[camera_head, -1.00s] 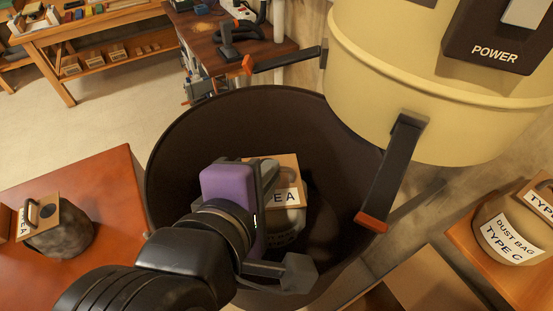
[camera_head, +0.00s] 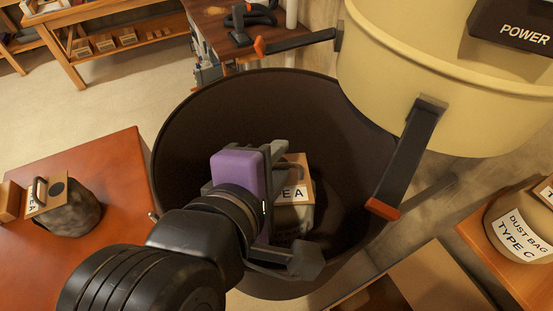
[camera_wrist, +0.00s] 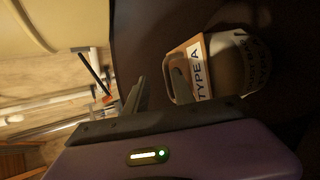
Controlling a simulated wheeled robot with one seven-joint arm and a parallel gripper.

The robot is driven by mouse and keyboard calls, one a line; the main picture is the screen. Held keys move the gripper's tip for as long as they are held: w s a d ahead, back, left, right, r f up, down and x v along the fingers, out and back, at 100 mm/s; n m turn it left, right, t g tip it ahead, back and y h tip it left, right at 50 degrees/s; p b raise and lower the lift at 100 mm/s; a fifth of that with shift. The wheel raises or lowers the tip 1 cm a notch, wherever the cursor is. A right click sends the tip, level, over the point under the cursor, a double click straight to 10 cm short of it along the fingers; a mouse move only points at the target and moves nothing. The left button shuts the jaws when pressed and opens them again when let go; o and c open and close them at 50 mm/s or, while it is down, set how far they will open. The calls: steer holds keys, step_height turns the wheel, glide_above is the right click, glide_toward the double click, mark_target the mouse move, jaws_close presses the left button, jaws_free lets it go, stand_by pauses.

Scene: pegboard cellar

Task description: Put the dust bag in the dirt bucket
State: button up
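A grey dust bag with a tan card top and a label reading "TYPE A" (camera_head: 295,190) sits low inside the large dark bucket (camera_head: 180,140). Its bottom is hidden in shadow. In the wrist view the bag (camera_wrist: 235,65) lies on its side in the picture, with its handle loop towards my fingers. My gripper (camera_head: 297,208), with a purple body, is inside the bucket's mouth above the bag. Its fingers are spread wide in the head view, and no grip on the handle shows.
A cream vacuum head with a POWER panel (camera_head: 430,75) and black latches overhangs the bucket's right side. Another dust bag (camera_head: 75,215) is on the red-brown table (camera_head: 115,170) at left. A "TYPE C" dust bag (camera_head: 515,230) stands at right. A workbench (camera_head: 120,30) is behind.

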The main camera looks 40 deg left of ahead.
steer(key=shift+r, duration=0.1)
steer(key=shift+r+p, duration=0.25)
steer(key=shift+p, duration=0.05)
steer(key=p+v, duration=0.1)
steer(key=v, duration=1.1)
steer(key=shift+r, duration=0.25)
